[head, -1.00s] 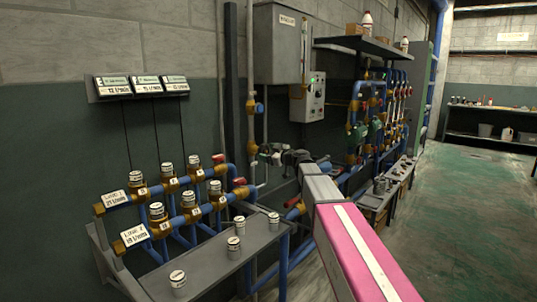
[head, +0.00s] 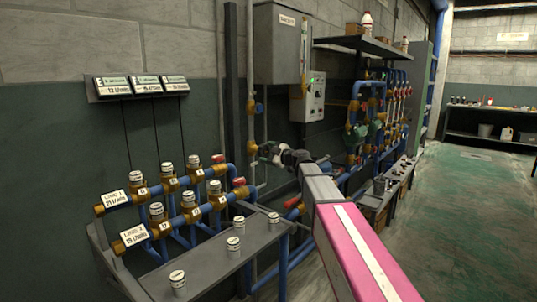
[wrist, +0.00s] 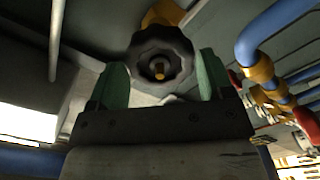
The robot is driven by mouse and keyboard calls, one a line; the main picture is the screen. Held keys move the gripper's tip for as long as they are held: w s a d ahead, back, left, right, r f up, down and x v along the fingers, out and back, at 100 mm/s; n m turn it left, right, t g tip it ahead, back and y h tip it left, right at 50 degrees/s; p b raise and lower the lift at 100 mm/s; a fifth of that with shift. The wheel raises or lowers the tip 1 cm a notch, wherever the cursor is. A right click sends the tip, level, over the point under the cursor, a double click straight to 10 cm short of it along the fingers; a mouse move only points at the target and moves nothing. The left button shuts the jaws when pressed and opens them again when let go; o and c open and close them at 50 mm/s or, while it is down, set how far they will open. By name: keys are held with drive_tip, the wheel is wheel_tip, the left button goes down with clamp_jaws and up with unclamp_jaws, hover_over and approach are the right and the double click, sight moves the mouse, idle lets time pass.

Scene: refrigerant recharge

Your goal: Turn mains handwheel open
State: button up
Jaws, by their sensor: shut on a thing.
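The mains handwheel (wrist: 161,62) is a dark, scalloped knob with a brass-coloured centre, seen nearly face-on in the wrist view. My gripper (wrist: 162,78) has its two green fingers on either side of the wheel, shut on it. The wheel sits on a brass fitting (wrist: 162,14). In the head view my gripper (head: 270,152) is at the pipe by the wall, beside a brass fitting (head: 254,147). My wrist hides most of the wheel there, and its turn angle cannot be read.
A bench with blue pipes and several white-capped brass valves (head: 188,200) stands at the left. A grey control box (head: 308,97) hangs behind my gripper. More pipework (head: 370,110) and a shelf (head: 368,46) lie to the right. The green floor (head: 470,215) is clear.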

drive_tip(key=n, duration=0.4)
drive_tip(key=shift+s+d+n, duration=0.1)
drive_tip(key=shift+s+n, duration=0.05)
drive_tip(key=shift+n, duration=0.25)
drive_tip(key=o, duration=0.9)
drive_tip(key=v, duration=0.6)
drive_tip(key=shift+s+d, duration=0.2)
drive_tip(key=shift+d, duration=0.15)
